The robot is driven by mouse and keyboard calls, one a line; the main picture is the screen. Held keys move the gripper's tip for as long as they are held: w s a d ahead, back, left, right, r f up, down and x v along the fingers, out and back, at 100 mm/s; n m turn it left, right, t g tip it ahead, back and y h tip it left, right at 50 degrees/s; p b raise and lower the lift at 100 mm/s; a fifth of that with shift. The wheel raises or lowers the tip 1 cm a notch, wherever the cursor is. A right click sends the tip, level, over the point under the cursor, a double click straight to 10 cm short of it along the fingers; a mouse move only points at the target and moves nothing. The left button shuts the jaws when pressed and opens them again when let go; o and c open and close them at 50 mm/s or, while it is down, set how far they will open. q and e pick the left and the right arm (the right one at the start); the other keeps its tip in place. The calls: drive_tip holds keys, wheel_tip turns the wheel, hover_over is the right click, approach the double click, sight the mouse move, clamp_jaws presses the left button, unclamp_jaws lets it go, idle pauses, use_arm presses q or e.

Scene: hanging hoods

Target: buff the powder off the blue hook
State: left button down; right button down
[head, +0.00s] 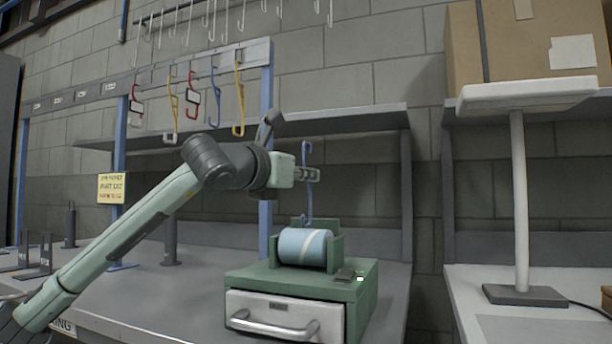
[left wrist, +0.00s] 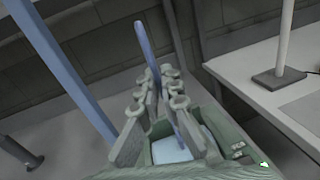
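My left gripper (head: 308,174) is shut on the blue hook (head: 308,152) and holds it upright above the green buffing unit (head: 350,293). The unit carries a pale blue roller (head: 302,247) with a cream stripe. The hook's curled lower end is just above the roller; whether they touch, I cannot tell. In the left wrist view the hook (left wrist: 146,45) passes between the fingers (left wrist: 160,100), and the roller (left wrist: 172,150) shows below, partly hidden. Powder on the hook is too small to make out. My right gripper is not in view.
A rail (head: 200,63) holds hanging red, yellow and blue hooks behind my left arm. The unit has a white drawer (head: 285,315) with a handle. A blue post (head: 267,150) stands left of the held hook. A white lamp (head: 520,200) stands on the right bench.

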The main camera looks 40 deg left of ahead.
sight(306, 144)
use_arm(q)
drive_tip(key=shift+r+p, duration=1.65)
drive_tip(key=shift+r, duration=1.25)
